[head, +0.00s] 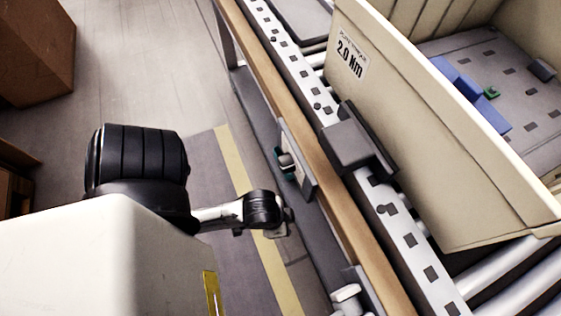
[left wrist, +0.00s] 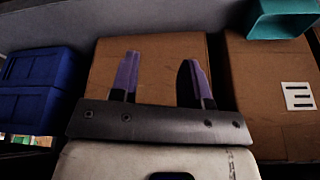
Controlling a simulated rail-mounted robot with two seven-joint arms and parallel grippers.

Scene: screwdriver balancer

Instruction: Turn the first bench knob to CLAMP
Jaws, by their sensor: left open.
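A second pale knob (head: 347,294) shows at the bottom edge, partly cut off. Their markings are too small to read. My left arm reaches in from the lower left, with its dark end near the bench side, below the first knob in the picture. In the left wrist view my left gripper (left wrist: 160,62) is open, with two purple-and-black fingers apart and nothing between them. No knob shows there. My right gripper is not in view.
A wooden rail (head: 300,127) edges the bench.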

